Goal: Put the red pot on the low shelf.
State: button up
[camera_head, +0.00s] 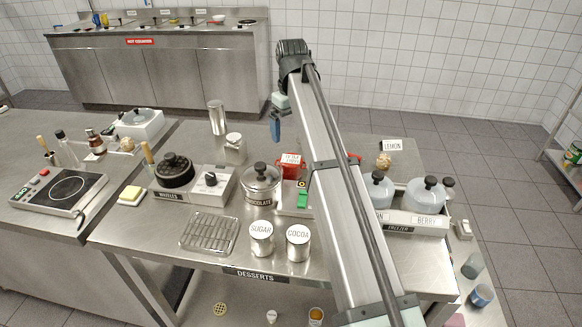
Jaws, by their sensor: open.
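A small red container (291,168) with a pale label stands on the steel worktable, behind the lidded chocolate pot. Its right side is close to my arm, and I cannot tell for certain that it is the red pot. Another bit of red shows at the right edge of my arm, mostly hidden. My gripper (275,127) hangs at the far end of my arm, above and beyond the red container. It is small in view; it is open and I see nothing in it.
The worktable holds a waffle iron (175,170), chocolate pot (261,184), sugar tin (261,239), cocoa tin (298,243), wire rack (209,233) and lidded berry jar (425,194). Cups (482,296) stand lower at the right.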

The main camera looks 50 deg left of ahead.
aim_at(291, 159)
notch_tip(291, 159, down, 13)
jog(key=m, duration=2.8)
jog(key=shift+r+m, duration=0.2)
jog(key=shift+m, duration=0.2)
jog(key=shift+c, duration=0.3)
